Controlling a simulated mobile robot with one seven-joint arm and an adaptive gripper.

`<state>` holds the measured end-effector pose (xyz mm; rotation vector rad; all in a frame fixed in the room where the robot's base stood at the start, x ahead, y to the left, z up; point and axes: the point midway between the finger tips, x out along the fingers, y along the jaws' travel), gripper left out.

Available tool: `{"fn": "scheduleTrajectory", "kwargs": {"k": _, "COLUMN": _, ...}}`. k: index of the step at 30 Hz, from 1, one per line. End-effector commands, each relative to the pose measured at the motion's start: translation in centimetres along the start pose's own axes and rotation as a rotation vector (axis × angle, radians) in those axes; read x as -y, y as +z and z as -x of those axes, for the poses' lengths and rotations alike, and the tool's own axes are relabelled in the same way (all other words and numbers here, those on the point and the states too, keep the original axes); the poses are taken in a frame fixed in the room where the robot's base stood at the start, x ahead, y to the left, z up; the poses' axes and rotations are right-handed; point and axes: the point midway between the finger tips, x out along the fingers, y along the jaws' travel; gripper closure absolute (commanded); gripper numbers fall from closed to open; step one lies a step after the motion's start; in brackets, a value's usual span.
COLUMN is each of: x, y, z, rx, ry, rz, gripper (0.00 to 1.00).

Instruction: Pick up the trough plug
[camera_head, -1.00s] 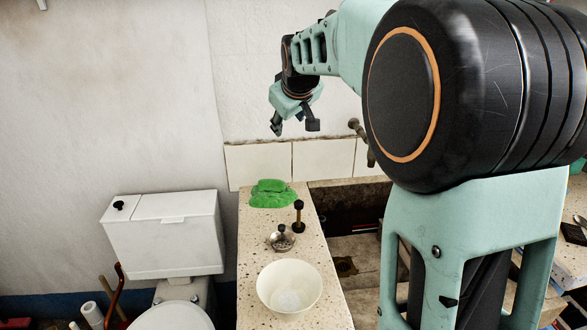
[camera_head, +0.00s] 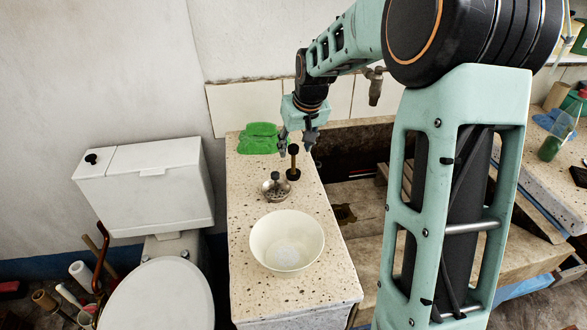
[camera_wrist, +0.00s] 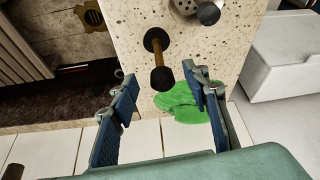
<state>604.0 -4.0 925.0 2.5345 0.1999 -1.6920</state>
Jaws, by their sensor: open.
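The trough plug, which I take to be the upright piece with a black foot, brass stem and black knob (camera_head: 293,165), stands on the speckled stone ledge (camera_head: 240,235). In the wrist view the plug (camera_wrist: 160,56) shows with its knob toward my gripper. My gripper (camera_head: 296,145) is open, pointing down at the plug's top. In the wrist view my gripper's blue-padded fingers (camera_wrist: 156,76) are apart and the knob appears between their tips. I cannot tell whether either finger touches it.
A metal strainer with a black knob (camera_head: 276,189) stands close in front of the plug. A green cloth (camera_head: 258,138) lies behind, and a cream bowl (camera_head: 287,243) nearer. The trough with a brass drain (camera_head: 344,213) is to the right, a toilet (camera_head: 150,185) to the left.

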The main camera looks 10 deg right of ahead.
Motion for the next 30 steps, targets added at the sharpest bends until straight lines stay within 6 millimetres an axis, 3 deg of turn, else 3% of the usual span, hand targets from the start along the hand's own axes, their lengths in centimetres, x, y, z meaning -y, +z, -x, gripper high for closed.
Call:
{"fn": "scheduleTrajectory", "kwargs": {"k": 7, "x": 0.2, "y": 0.2, "z": -3.8, "rx": 0.002, "ry": -0.002, "rz": 0.0, "gripper": 0.57}}
{"fn": "scheduleTrajectory", "kwargs": {"k": 17, "x": 0.2, "y": 0.1, "z": -4.5, "rx": 0.0, "ry": 0.0, "rz": 0.0, "gripper": 0.57}}
{"fn": "scheduleTrajectory", "kwargs": {"k": 27, "x": 0.2, "y": 0.1, "z": -4.5, "rx": 0.0, "ry": 0.0, "rz": 0.0, "gripper": 0.94}}
{"fn": "scheduleTrajectory", "kwargs": {"k": 30, "x": 0.2, "y": 0.1, "z": -4.5, "rx": 0.0, "ry": 0.0, "rz": 0.0, "gripper": 1.0}}
